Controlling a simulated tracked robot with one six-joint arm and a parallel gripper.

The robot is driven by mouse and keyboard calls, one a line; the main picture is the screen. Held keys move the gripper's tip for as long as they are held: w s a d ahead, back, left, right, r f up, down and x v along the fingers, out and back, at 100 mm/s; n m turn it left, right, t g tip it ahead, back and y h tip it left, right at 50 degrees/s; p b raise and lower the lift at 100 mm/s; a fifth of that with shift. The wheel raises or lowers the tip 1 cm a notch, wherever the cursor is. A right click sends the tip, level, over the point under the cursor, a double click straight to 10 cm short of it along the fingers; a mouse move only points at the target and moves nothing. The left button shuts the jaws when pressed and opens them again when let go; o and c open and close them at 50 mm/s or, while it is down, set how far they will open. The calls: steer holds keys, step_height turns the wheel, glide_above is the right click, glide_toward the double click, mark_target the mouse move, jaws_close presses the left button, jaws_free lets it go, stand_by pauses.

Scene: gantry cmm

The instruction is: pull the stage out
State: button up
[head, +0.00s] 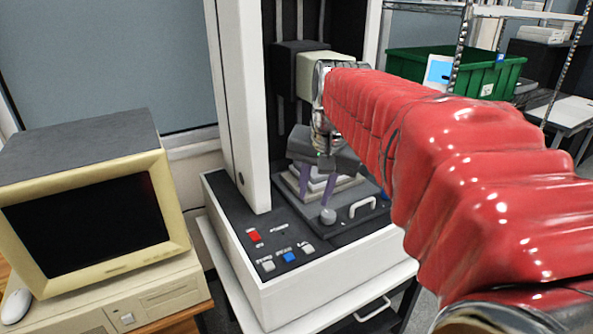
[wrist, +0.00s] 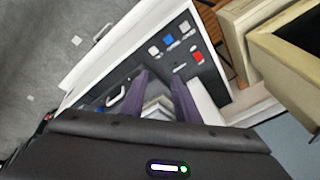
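The stage (head: 342,222) is a dark plate in the bed of the white-framed measuring machine. A white arched handle (head: 362,206) sits on its front part; the handle also shows in the wrist view (wrist: 117,98), left of my fingers. A pale stepped block (head: 345,184) rests on the stage, partly hidden by my gripper. My gripper (head: 317,200) has two purple fingers pointing down over the stage, left of the handle in the head view. In the wrist view the fingers (wrist: 158,78) stand apart with nothing held between them.
Red, blue and white buttons (head: 289,256) are on the machine's front left panel. The machine's column (head: 240,100) rises behind. A beige computer monitor (head: 88,215) is at left, a green crate (head: 490,75) at right.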

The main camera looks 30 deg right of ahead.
steer(key=w+d+m+g, duration=0.1)
steer(key=w+d+m, duration=0.4)
steer(key=d, duration=0.8)
steer(key=m, duration=0.4)
glide_above(366, 200)
steer(key=s, duration=0.3)
steer(key=f, duration=0.2)
steer(key=shift+g+y, duration=0.3)
steer(key=w+f, duration=0.1)
steer(key=f, duration=0.8)
steer(key=w+f, duration=0.1)
steer(key=f, duration=0.3)
steer(key=shift+w+f, duration=0.2)
steer(key=shift+w, duration=0.1)
jaws_close()
